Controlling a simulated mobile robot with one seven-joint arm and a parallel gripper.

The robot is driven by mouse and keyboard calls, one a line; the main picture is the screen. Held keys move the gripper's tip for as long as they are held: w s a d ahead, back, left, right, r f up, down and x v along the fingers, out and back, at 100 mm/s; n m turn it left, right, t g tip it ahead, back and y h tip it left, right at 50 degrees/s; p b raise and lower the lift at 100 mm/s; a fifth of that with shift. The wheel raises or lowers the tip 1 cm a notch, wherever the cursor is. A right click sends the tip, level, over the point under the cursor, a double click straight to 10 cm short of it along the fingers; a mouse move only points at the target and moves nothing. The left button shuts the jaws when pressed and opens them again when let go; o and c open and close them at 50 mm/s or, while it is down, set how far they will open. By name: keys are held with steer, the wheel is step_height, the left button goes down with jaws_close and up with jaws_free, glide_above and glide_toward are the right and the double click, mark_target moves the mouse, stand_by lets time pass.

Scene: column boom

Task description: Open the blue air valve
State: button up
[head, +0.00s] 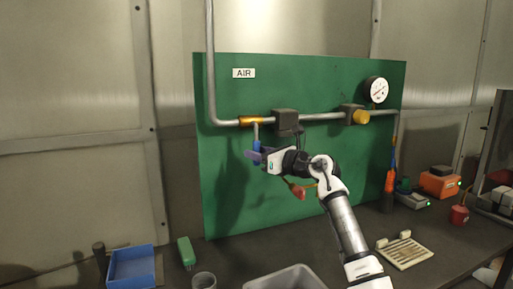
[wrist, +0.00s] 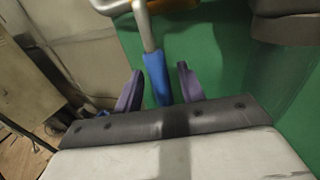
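The blue air valve has a brass body (head: 251,121) on the grey pipe under the AIR sign. Its lever hangs down from the body, across the pipe's line, and ends in a blue grip (head: 257,146). In the wrist view the blue grip (wrist: 157,78) stands between the two purple fingers of my gripper (wrist: 161,68), with a visible gap on each side. My gripper (head: 254,156) is open at the lever's lower part in the head view. The grip's lower end is partly hidden by the gripper there.
The green board (head: 330,85) behind carries the pipe, a pressure gauge (head: 376,90) and a yellow knob (head: 361,117). A dark block (head: 286,121) sits on the pipe just right of the valve, above my wrist. A blue tray (head: 132,267) and a grey bin (head: 288,279) stand on the bench below.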

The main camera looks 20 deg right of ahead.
steer(key=shift+w+a, duration=0.2)
steer(key=shift+w, duration=0.2)
jaws_close()
